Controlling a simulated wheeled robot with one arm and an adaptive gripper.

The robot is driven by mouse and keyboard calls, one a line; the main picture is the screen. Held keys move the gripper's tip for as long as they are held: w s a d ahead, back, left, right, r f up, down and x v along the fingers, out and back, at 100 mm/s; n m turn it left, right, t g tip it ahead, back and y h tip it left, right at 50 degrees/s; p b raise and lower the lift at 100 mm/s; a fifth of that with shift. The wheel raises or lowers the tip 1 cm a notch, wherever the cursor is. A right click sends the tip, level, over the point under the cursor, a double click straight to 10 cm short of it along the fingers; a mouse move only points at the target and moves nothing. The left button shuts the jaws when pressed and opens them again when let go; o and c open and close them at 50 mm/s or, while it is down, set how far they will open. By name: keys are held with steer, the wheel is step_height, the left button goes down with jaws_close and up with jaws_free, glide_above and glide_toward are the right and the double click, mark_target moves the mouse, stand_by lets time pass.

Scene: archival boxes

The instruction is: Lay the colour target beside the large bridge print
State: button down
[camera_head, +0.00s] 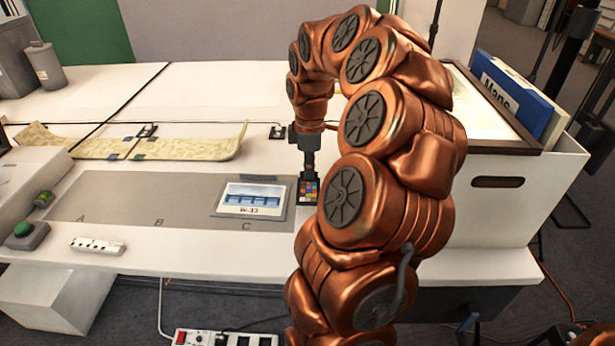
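The large bridge print (252,199) lies on the grey mat (135,197) at its right end, by the letter C. It shows a bridge picture over a hand-lettered label. The colour target (308,190), a small dark card with coloured squares, is just right of the print, close to it. My gripper (308,174) points down right at the top edge of the colour target. The fingers are small and dark here, so I cannot tell whether they hold the card or are open. My copper-coloured arm hides the table to the right of the card.
A long curled yellowish sheet (150,145) lies behind the mat with small weights on it. A white strip (97,245) and a green-button box (27,235) are at the front left. A box with a blue Maps folder (512,92) stands at right.

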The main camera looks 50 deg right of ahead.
steer(key=shift+w+d, duration=0.3)
steer(key=shift+w, duration=0.15)
steer(key=shift+f, duration=1.8)
steer(key=shift+f, duration=0.15)
steer(key=c, duration=1.3)
jaws_free()
step_height(320, 180, up, 12)
steer(key=shift+r+p, duration=0.15)
steer(key=shift+p, duration=0.15)
